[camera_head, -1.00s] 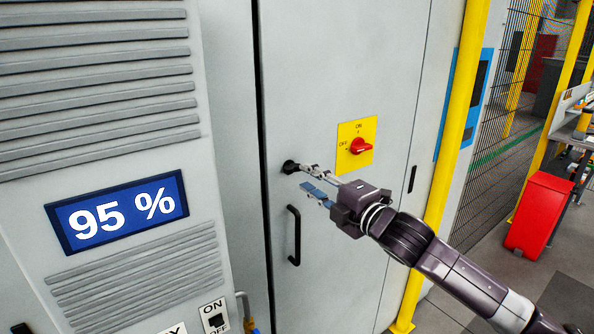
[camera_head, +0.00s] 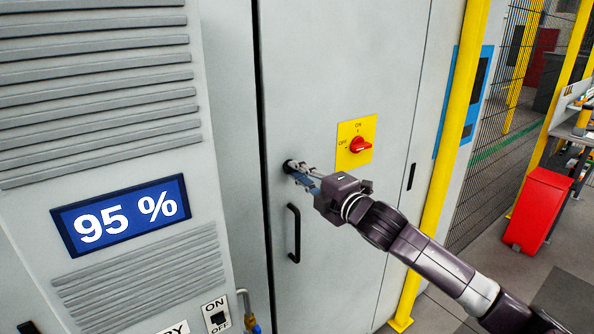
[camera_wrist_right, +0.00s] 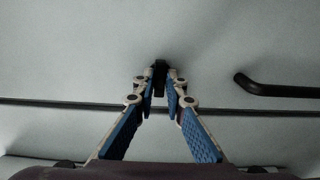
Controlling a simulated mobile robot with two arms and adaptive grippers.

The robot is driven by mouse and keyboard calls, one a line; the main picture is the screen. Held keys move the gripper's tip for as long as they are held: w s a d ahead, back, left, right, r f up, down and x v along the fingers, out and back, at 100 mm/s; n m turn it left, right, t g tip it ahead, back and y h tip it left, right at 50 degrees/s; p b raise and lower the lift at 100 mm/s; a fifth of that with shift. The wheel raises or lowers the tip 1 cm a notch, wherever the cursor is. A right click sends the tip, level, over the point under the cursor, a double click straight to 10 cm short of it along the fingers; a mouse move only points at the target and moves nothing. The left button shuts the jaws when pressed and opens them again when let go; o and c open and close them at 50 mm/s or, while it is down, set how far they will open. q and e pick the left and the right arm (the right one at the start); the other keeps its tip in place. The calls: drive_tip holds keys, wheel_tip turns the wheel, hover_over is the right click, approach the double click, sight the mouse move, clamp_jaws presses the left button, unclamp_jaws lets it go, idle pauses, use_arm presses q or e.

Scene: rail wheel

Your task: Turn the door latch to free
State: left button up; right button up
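The door latch (camera_head: 289,166) is a small black knob on the grey cabinet door (camera_head: 330,60), near the door's left edge and above the black handle. It also shows in the right wrist view (camera_wrist_right: 159,76) as a narrow black piece between my fingertips. My right gripper (camera_head: 298,170) reaches in from the right with its fingertips at the latch. In the right wrist view its blue-padded fingers (camera_wrist_right: 160,90) lean together and pinch the latch from both sides. The fingers partly cover the latch in the head view. My left gripper is not in view.
A yellow plate with a red ON/OFF switch (camera_head: 358,145) sits just right of my gripper. The black door handle (camera_head: 294,233) is below it. A panel with a 95 % display (camera_head: 120,215) stands left. A yellow post (camera_head: 452,130) rises at the right.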

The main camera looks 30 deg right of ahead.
clamp_jaws()
drive_tip(key=m+p, duration=0.2)
drive_tip(key=m, duration=0.2)
drive_tip(key=shift+m, duration=0.3)
